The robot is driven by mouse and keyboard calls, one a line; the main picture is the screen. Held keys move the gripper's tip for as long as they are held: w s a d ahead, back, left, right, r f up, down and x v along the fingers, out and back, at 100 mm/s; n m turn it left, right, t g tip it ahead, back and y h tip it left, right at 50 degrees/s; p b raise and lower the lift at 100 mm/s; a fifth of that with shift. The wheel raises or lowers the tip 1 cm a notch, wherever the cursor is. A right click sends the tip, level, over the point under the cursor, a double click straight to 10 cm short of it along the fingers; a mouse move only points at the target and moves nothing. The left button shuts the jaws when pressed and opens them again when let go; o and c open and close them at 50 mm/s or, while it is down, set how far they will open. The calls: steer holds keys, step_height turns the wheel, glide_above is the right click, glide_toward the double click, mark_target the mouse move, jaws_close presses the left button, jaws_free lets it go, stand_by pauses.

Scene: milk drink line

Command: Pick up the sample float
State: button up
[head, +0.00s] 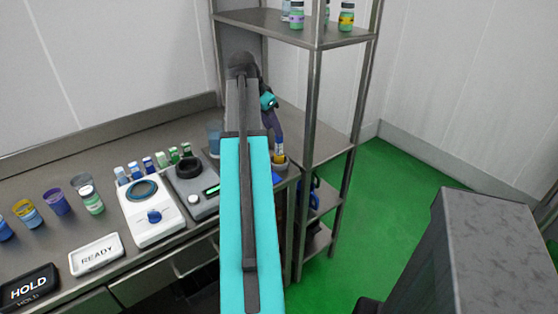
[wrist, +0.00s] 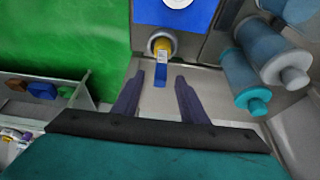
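The sample float appears to be the slim piece with a yellow body, pale label and blue end (wrist: 161,58) in the wrist view. It stands in a round grey holder (wrist: 152,41). In the head view its yellow part (head: 279,148) shows above the holder at the counter's right end, partly behind my gripper. My gripper (wrist: 160,75) is open, with its two dark purple fingers spread left and right of the float's blue end. No contact shows. In the head view my gripper (head: 275,131) points down at the float.
A metal rack (head: 316,140) stands close at the right, with bottles on its upper shelf. A grey scale (head: 195,187) and a white device (head: 150,212) stand on the counter to the left. Blue cylinders (wrist: 245,80) are right of the fingers in the wrist view.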

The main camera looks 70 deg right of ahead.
mark_target(279, 140)
steer(key=shift+x, duration=1.3)
steer(key=shift+f, duration=0.1)
steer(key=shift+d+p+x, duration=0.2)
steer(key=shift+p+x, duration=0.6)
steer(key=shift+x, duration=1.75)
steer(key=shift+c, duration=0.4)
jaws_close()
